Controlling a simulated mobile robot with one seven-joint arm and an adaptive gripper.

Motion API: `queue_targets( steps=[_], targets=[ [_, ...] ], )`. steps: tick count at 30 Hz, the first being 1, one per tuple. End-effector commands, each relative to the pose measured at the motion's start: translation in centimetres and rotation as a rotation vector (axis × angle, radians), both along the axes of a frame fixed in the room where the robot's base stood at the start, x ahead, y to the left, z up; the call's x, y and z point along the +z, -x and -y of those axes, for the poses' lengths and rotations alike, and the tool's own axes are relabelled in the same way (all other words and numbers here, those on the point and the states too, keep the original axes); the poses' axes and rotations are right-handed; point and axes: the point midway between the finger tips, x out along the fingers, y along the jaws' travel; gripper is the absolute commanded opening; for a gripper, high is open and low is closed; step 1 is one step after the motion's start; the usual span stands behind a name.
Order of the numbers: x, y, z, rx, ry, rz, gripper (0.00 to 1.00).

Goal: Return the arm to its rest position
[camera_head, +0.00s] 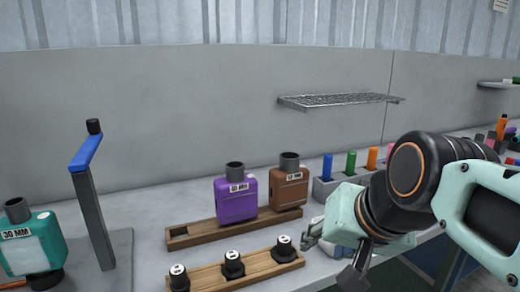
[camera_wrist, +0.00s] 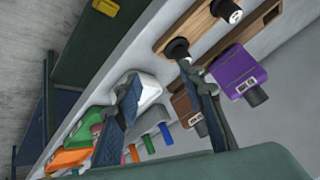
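My gripper (camera_head: 330,258) is at the lower right of the head view, above the front of the bench and just right of the front wooden rack (camera_head: 213,284). The wrist view shows its two fingers (camera_wrist: 162,95) spread apart with nothing held between them. My arm reaches in from the right edge of the head view. A purple muffler (camera_head: 236,203) and a brown muffler (camera_head: 287,189) stand at the rear wooden rack (camera_head: 190,238). A teal muffler (camera_head: 30,245) marked 30 MM stands at the far left. Several black pieces, including one (camera_head: 284,249), sit on the front rack.
A grey post with a blue arm (camera_head: 88,151) rises at the left. A wire shelf (camera_head: 340,100) is on the back wall. Coloured cylinders, including a blue one (camera_head: 327,167), stand in a grey holder behind my gripper. A white object (camera_wrist: 147,90) lies near the fingers.

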Motion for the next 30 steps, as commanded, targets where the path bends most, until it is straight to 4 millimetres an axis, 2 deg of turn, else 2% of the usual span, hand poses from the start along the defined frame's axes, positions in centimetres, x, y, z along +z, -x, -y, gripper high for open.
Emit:
queue_targets(
  steps=[1, 3, 6, 7, 14, 30],
  targets=[
    [-2.1, 1.9, 0.6, 0.028, 0.064, -0.033, 0.37],
    [-4.8, 4.3, 1.3, 0.076, 0.153, -0.081, 0.37],
    [-7.7, 7.3, 2.6, 0.135, 0.264, -0.148, 0.37],
    [-5.8, 6.9, 2.4, 0.133, 0.255, -0.137, 0.37],
    [-0.8, 6.7, 2.3, 0.132, 0.248, -0.137, 0.37],
    [13.1, 6.7, 2.2, 0.130, 0.244, -0.136, 0.37]
  ],
)
